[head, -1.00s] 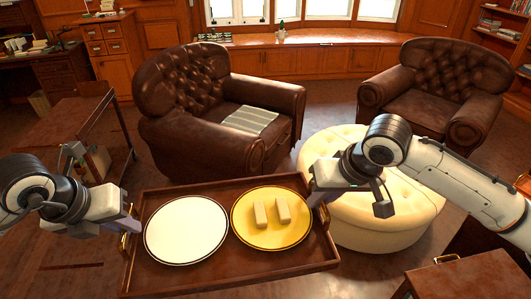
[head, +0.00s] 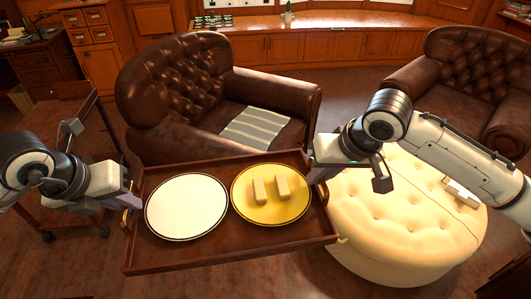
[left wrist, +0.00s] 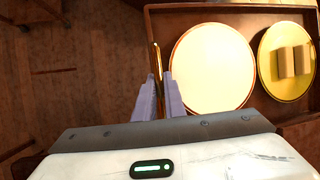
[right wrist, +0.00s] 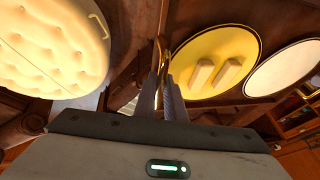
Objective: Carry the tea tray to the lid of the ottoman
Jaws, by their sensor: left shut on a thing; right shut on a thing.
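The brown wooden tea tray (head: 235,257) is held level in front of me in the head view. A white plate (head: 187,207) sits on its left and a yellow plate (head: 270,212) with two pale bars (head: 270,189) on its right. My left gripper (head: 130,203) is shut on the tray's left brass handle (left wrist: 157,75). My right gripper (head: 318,178) is shut on the right handle (right wrist: 161,55). The round cream tufted ottoman (head: 400,225) stands beyond the tray to the right, partly behind my right arm. It also shows in the right wrist view (right wrist: 50,45).
A brown leather armchair (head: 180,90) with a striped cloth (head: 255,128) stands just beyond the tray. Another armchair (head: 460,75) stands behind the ottoman. A wooden table (head: 60,130) is at the left. Some pale objects (head: 461,193) show by the ottoman's right side.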

